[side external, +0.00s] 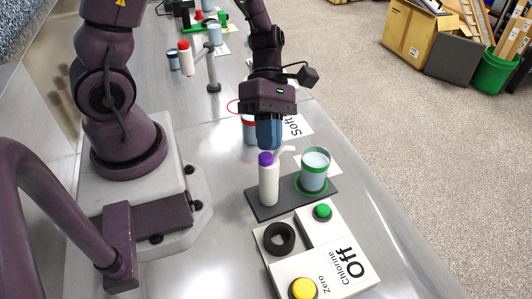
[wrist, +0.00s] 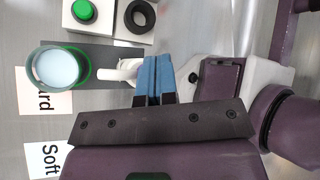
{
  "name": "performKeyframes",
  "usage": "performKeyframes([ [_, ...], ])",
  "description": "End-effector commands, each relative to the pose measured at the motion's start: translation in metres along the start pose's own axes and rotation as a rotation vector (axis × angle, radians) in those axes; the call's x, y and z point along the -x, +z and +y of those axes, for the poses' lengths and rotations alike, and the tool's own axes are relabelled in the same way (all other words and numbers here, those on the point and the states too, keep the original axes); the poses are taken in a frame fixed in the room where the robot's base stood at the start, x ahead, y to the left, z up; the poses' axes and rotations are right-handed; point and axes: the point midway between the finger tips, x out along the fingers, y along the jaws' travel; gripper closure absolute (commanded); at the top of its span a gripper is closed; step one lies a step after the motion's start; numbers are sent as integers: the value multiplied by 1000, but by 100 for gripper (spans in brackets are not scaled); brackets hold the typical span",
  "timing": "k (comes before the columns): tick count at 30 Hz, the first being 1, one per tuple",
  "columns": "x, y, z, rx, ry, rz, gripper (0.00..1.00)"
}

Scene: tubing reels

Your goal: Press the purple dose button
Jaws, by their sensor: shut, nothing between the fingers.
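The purple dose button (side external: 265,158) is the cap on top of an upright white dispenser (side external: 269,186), which stands on a dark grey base plate (side external: 255,208). My gripper (side external: 269,147) points down with its blue fingers together and empty. Its tips are directly above the button in the side view, very close; I cannot tell whether they touch. In the wrist view my gripper (wrist: 153,60) hides the button, and only the dispenser's white spout (wrist: 118,70) shows to its left. A green-rimmed cup of pale blue liquid (side external: 315,172) stands under the spout side on the same plate.
A white panel labelled "Chlorine Off" (side external: 345,262) lies in front, with a green button (side external: 322,211), a yellow button (side external: 303,288) and a black ring (side external: 279,238). A red-topped dispenser (side external: 186,58) stands farther back.

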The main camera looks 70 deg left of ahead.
Motion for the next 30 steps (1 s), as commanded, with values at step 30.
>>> performKeyframes([
  [30, 35, 25, -26, -1, 0, 1, 100],
])
